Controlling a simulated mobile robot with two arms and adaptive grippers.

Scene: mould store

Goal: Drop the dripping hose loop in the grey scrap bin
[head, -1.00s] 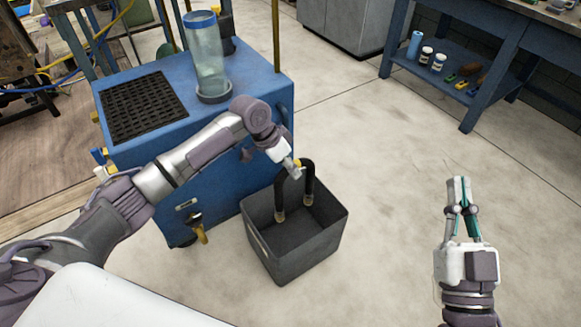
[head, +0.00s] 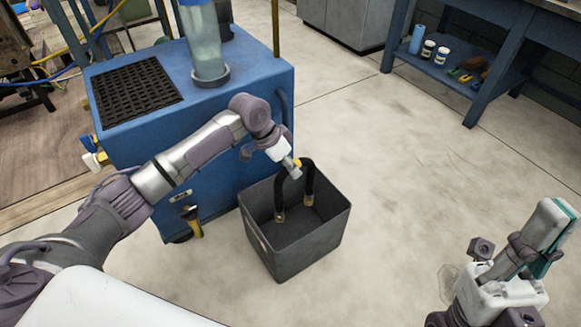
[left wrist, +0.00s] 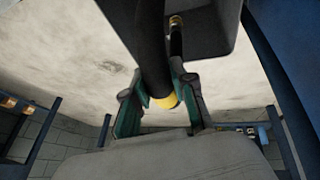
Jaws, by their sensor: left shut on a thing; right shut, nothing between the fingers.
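The black hose loop (head: 309,182) hangs as an upside-down U with brass-coloured ends over the grey scrap bin (head: 325,232). Its lower ends are inside the bin's opening; I cannot tell whether they touch the floor of it. My left gripper (head: 296,164) is shut on the hose near the top of the loop, above the bin's back rim. The left wrist view shows the fingers (left wrist: 165,103) on both sides of the black hose (left wrist: 152,45), with a yellow band by them. My right gripper (head: 556,230) is shut and empty, off to the right of the bin.
A blue cart (head: 200,125) stands right behind the bin, with a black grate (head: 135,93) and a clear cylinder (head: 203,45) on top. A blue workbench (head: 495,75) with jars on its shelf stands at the back right. The floor right of the bin is clear.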

